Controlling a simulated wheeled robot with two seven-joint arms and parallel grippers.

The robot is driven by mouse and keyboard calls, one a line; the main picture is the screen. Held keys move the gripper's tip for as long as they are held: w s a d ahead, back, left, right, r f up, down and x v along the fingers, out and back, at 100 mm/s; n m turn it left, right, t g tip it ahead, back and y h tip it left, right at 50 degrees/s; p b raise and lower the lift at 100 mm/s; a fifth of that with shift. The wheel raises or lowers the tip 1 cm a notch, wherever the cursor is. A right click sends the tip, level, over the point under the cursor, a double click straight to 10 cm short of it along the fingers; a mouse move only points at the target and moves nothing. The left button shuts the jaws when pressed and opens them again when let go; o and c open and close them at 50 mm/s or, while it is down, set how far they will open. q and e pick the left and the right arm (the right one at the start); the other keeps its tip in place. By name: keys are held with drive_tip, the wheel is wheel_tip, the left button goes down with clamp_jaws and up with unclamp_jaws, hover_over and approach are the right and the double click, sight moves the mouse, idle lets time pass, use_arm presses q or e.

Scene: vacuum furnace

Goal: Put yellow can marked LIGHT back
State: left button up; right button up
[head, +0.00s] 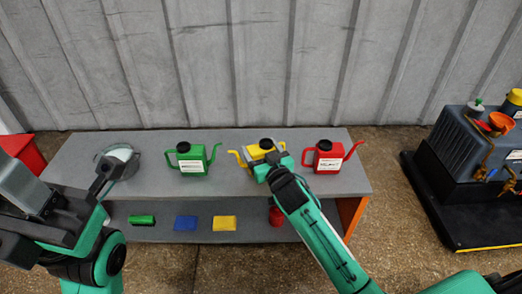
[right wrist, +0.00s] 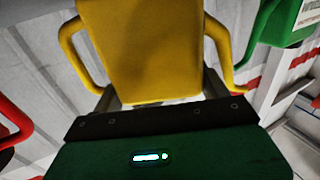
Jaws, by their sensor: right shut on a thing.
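The yellow can (head: 259,149) has a black cap and a spout pointing left. It is at the table top (head: 225,165), between the green can (head: 191,158) and the red can (head: 327,157). My right gripper (head: 270,165) is shut on the yellow can from the front and hides much of its front, including any marking. In the right wrist view the yellow can (right wrist: 142,45) sits between the fingers. I cannot tell whether its base touches the top. My left gripper (head: 104,176) is at the table's left end, by a round grey dish; its jaw state is unclear.
A grey machine (head: 475,140) stands on a black pallet at right. A corrugated wall (head: 220,65) is behind.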

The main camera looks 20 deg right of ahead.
drive_tip(key=shift+f, duration=0.15)
drive_tip(key=o, duration=1.1)
drive_tip(key=shift+o, duration=0.2)
